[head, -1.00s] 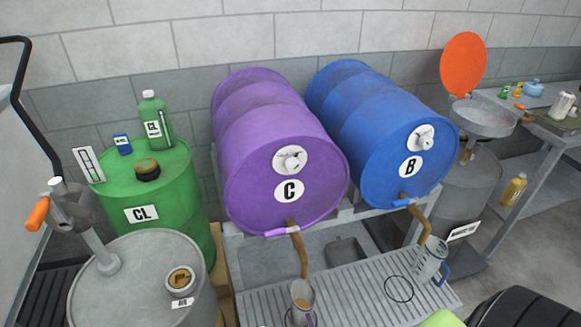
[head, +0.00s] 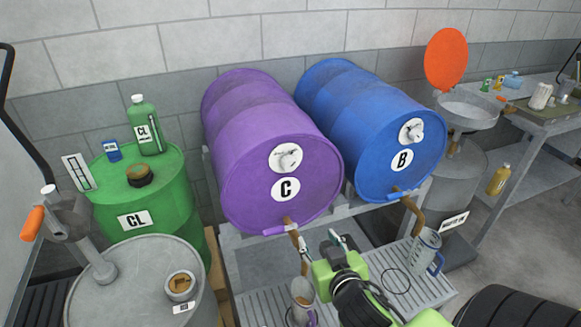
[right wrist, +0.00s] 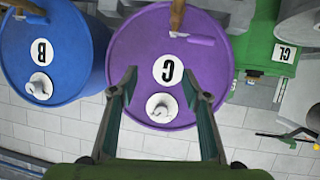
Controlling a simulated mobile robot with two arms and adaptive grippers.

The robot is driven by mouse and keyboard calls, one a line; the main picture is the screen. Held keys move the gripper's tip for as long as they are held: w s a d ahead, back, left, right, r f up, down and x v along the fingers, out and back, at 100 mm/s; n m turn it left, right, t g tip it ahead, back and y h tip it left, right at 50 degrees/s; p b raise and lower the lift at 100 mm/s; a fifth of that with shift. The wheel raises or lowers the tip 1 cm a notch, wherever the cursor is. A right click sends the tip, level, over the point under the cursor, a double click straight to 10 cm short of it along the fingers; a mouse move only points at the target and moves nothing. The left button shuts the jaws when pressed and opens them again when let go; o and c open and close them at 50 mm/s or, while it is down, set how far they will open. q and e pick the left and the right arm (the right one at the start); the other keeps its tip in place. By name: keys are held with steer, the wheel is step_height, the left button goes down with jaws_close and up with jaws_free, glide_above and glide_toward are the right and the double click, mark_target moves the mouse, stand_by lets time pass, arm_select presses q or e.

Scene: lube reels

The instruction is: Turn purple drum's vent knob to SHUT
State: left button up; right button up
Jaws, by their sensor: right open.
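The purple drum (head: 235,150), labelled C, lies on its side on a rack. Its white vent dial with a pale knob (head: 288,158) is on the front face above the C label. In the right wrist view, which is upside down, the purple drum (right wrist: 205,75) fills the middle and its knob (right wrist: 161,108) shows between my fingers. My right gripper (head: 322,243) is open and empty, in front of and below right of the knob, apart from it. Its fingers (right wrist: 162,82) show spread in the wrist view. The dial's lettering is too small to read. My left gripper is out of view.
A blue drum (head: 360,125) labelled B lies close on the right. The purple drum's spout and purple tap lever (head: 266,231) stick out below, with a jug (head: 303,295) beneath. A green drum (head: 150,190) and a grey drum (head: 120,280) stand left.

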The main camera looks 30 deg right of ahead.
mark_target(291, 167)
steer(key=w+r+t, duration=0.5)
steer(key=r, duration=0.5)
steer(key=shift+n, duration=0.3)
steer(key=p+x, duration=0.4)
steer(key=x, duration=0.8)
steer(key=shift+s, duration=0.1)
steer(key=shift+w+d+f, duration=0.2)
steer(key=shift+w, duration=0.45)
steer(key=c, duration=1.1)
